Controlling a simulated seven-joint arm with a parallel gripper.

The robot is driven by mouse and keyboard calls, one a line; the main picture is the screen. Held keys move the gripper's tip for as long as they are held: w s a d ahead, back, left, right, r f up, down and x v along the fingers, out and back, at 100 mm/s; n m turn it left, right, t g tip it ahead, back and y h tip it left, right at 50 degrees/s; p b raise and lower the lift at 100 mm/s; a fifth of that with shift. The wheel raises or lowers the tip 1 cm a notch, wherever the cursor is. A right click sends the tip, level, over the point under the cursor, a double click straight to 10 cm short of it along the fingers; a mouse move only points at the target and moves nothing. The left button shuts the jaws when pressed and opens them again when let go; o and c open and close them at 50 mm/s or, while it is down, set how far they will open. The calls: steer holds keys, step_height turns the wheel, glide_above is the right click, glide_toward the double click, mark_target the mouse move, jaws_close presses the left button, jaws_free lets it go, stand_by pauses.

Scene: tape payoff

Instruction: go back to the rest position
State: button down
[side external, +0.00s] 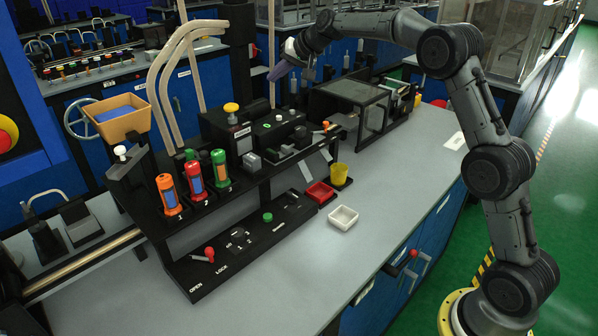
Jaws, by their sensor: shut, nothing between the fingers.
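My gripper (278,72) is at the end of my raised arm, in the upper middle of the side external view. It is shut and empty, pointing down and to the left. It appears high above the back of the bench, behind and above the black machine block with the yellow button (231,107). The fingertips are small and partly hard to make out against the dark background. No tape can be made out in it.
The grey bench (400,160) is clear at its right and front. A white tray (343,218), red tray (320,193) and yellow cup (338,173) stand near its middle. Orange, red and green canisters (195,177), a glass-sided box (365,105) and a control panel (240,240) are obstacles.

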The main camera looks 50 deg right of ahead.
steer(key=s+a+r+n+t, duration=0.1)
steer(key=s+a+r, duration=0.5)
steer(key=s+r, duration=0.4)
steer(key=s+a+r+n, duration=0.1)
steer(key=s+a+r, duration=0.15)
steer(key=s, duration=0.45)
steer(key=s+a+r+n, duration=0.1)
steer(key=s+a, duration=0.2)
steer(key=s, duration=0.4)
steer(key=s+f+n+g, duration=0.2)
steer(key=s+f, duration=0.8)
steer(key=s, duration=0.3)
steer(key=s+f+n+g+h, duration=0.1)
steer(key=s+f+n+g, duration=0.1)
steer(key=s+f, duration=0.7)
steer(key=s+g, duration=0.1)
steer(key=s, duration=0.3)
steer(key=shift+s+f, duration=0.35)
steer(key=shift+f, duration=0.05)
